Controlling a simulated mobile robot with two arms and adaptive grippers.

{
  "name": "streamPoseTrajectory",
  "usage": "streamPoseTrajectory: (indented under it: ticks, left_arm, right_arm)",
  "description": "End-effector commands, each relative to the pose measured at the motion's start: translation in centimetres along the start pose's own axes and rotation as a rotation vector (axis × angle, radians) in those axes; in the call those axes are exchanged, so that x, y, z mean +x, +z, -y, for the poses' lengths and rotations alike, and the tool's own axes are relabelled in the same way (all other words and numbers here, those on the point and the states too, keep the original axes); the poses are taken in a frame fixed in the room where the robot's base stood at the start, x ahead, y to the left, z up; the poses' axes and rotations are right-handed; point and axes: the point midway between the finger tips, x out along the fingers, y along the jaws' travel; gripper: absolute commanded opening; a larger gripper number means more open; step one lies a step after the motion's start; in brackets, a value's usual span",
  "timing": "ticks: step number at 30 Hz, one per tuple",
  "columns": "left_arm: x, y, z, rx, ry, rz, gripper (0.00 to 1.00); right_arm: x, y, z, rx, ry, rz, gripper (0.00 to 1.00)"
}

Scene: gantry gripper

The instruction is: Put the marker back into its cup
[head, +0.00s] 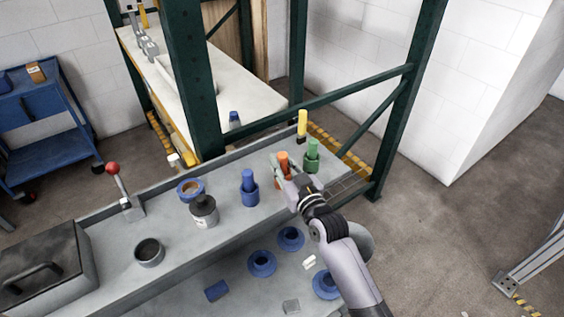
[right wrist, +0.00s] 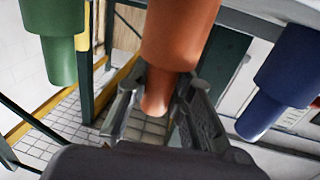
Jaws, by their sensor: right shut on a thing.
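The orange marker (head: 283,158) is upright on the grey bench, between a blue and a green marker. In the right wrist view, the narrow orange marker (right wrist: 157,98) is between the two fingers of my right gripper (right wrist: 160,105), which is shut on it. The wider orange cup (right wrist: 182,30) lines up with the marker there. The marker looks seated in the cup, but how deep I cannot tell. In the head view my right gripper (head: 283,170) hides most of the cup. My left gripper is not in view.
Close by stand the green marker in its cup (head: 312,157), the blue marker in its cup (head: 249,189) and a yellow marker (head: 302,122). A dark jar (head: 203,212) stands further left. Green frame posts (head: 190,75) and a crossbar rise behind the bench.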

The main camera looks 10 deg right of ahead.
Motion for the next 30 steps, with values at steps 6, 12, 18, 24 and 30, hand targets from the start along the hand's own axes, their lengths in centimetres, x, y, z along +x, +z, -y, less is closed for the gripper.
streamPoseTrajectory:
  ticks: [6, 12, 18, 24, 30]
  left_arm:
    - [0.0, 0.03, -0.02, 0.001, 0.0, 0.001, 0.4]
    - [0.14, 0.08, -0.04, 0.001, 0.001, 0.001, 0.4]
    - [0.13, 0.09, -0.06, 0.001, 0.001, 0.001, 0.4]
    - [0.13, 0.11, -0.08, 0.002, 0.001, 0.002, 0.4]
    - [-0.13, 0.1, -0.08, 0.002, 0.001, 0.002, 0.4]
  right_arm:
    - [0.0, 0.04, 0.01, 0.0, 0.0, -0.002, 0.0]
    - [0.01, 0.3, 0.02, 0.0, 0.0, -0.002, 0.24]
    - [0.01, 0.3, 0.01, 0.0, 0.0, -0.001, 0.37]
    - [0.01, 0.29, 0.02, 0.0, 0.0, -0.001, 0.41]
    - [0.01, -0.14, 0.02, 0.0, 0.0, -0.002, 0.41]
